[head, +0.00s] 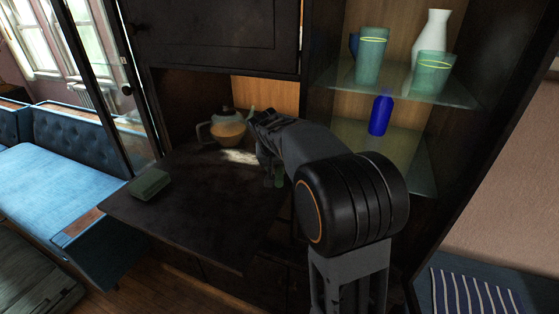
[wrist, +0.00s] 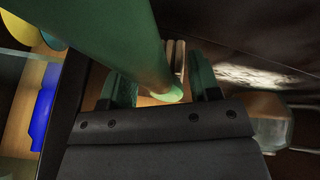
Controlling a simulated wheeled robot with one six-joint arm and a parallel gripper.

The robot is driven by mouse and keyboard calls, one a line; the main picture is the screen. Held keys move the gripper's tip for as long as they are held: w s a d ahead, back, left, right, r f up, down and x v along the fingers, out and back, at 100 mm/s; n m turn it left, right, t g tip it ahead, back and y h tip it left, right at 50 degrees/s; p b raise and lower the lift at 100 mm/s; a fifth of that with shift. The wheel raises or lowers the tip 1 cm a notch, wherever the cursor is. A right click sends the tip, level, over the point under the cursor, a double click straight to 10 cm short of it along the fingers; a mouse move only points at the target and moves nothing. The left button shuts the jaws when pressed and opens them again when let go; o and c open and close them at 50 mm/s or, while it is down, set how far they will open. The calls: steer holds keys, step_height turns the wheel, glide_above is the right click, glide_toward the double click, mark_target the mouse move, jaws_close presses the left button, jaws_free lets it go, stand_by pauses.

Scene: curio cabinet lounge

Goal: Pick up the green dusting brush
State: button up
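A green rounded handle, which looks like the green dusting brush (wrist: 120,35), fills the upper left of the wrist view. It tapers to a pale green end between the fingers of my gripper (wrist: 160,84). The fingers stand apart on either side of it; I cannot tell whether both touch it. In the head view my gripper (head: 262,122) is over the back of the dark desk surface, right of the glass teapot. A small green piece (head: 280,181) shows just below my arm, possibly part of the brush. My arm hides most of this area.
The glass teapot (head: 228,127) stands close to my gripper's left. A green box (head: 149,182) lies on the dark desk (head: 190,205). Glass shelves (head: 400,85) on the right hold green tumblers (head: 372,62), a white vase (head: 433,32) and a blue bottle (head: 380,115). The desk's front is clear.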

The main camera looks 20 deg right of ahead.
steer(key=c, duration=0.7)
steer(key=shift+r, duration=0.1)
steer(key=shift+w+a+r, duration=0.1)
steer(key=shift+a+r, duration=0.1)
steer(key=shift+r, duration=0.05)
step_height(320, 180, up, 6)
steer(key=shift+r, duration=0.1)
steer(key=w+a, duration=0.1)
steer(key=a, duration=0.5)
steer(key=w+a+b, duration=0.1)
steer(key=w+a, duration=0.1)
steer(key=a, duration=0.4)
steer(key=w+a, duration=0.1)
steer(key=a, duration=0.6)
steer(key=shift+w, duration=0.3)
